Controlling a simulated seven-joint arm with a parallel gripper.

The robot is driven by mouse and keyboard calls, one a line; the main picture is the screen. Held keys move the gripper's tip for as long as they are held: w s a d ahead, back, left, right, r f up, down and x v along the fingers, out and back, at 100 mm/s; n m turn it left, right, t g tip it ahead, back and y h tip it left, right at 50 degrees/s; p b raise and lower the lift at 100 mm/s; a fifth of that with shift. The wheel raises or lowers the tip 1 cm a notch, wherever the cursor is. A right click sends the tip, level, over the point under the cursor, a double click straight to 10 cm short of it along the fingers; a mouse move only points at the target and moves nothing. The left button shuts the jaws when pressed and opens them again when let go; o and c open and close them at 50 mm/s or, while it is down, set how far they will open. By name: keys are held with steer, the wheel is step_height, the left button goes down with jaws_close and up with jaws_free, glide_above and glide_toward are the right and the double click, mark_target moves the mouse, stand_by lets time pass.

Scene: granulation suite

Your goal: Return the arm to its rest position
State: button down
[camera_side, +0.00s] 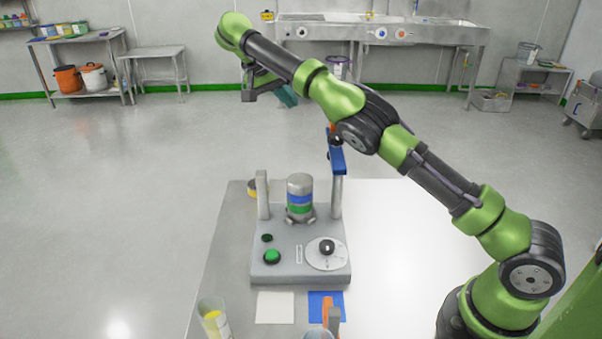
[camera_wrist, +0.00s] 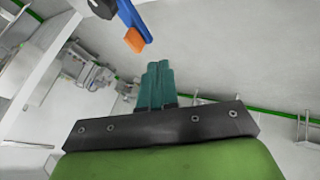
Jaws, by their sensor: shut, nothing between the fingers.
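My green and black arm reaches from the lower right up to the upper left in the side view. My gripper (camera_side: 288,95) has teal fingers and is raised high above and behind the bench machine, partly hidden by my own arm. In the wrist view my gripper (camera_wrist: 158,66) shows its teal fingers together, with nothing between them. It touches nothing that I can see.
A grey machine (camera_side: 289,238) with a green button, a dial and a banded cylinder (camera_side: 300,195) stands on the table (camera_side: 400,260). Its blue bar (camera_side: 336,155) stands up near my arm. White (camera_side: 275,307) and blue (camera_side: 318,305) squares lie in front. Open floor lies left.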

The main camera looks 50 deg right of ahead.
steer(key=shift+a+r, duration=0.15)
steer(key=shift+a, duration=0.15)
steer(key=s+d+f+n+t+y, duration=0.1)
steer(key=s+d+f+n+y, duration=0.1)
steer(key=s+d+n+y, duration=0.35)
steer(key=s+a+t+y, duration=0.2)
steer(key=s+a, duration=0.4)
steer(key=s, duration=0.7)
steer(key=s+a+n+t+y, duration=0.1)
steer(key=s+a+t, duration=0.4)
steer(key=s, duration=0.8)
steer(key=shift+a+y, duration=0.45)
steer(key=shift+a, duration=0.15)
